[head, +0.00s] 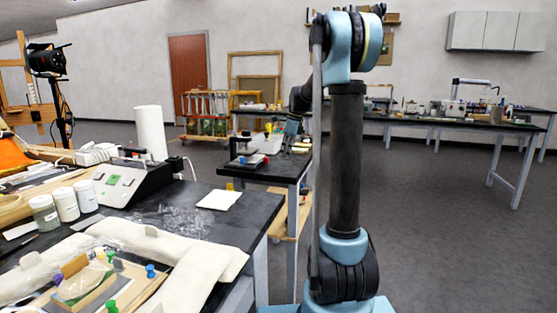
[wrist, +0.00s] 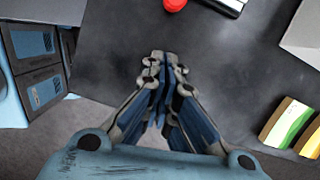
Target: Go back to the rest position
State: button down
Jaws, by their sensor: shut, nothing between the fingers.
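My gripper (wrist: 160,68) is in the middle of the wrist view, with its fingers drawn together and nothing held between them. It is over a dark tabletop (wrist: 125,45), near that table's edge. In the head view my arm stands upright at right of centre and its far end reaches back and left, towards the small black table (head: 262,170). The gripper is too small and too overlapped there to make out its fingers.
The wrist view shows a red knob-like thing (wrist: 175,4) at the top and a green-and-orange-striped block (wrist: 290,125) at right. In the head view a cluttered workbench (head: 235,208) fills the left. Open floor (head: 440,240) lies to the right, before a long table (head: 450,123).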

jog(key=v, duration=0.8)
jog(key=s+f+n, duration=0.2)
jog(key=s+n, duration=0.2)
jog(key=s, duration=0.6)
jog(key=s+d+f+n+h, duration=0.1)
jog(key=s+f+n, duration=0.4)
jog(key=s, duration=0.5)
jog(key=s+d+f+n+t+h, duration=0.1)
jog(key=s+d+f+n, duration=0.1)
jog(key=s+f+n, duration=0.4)
jog(key=s+d+f+n, duration=0.2)
jog(key=s+f+n, duration=0.3)
jog(key=s+f, duration=0.6)
jog(key=s, duration=0.5)
jog(key=shift+n+t+h, duration=0.3)
jog(key=shift+n+h, duration=0.1)
jog(key=shift+f, duration=0.1)
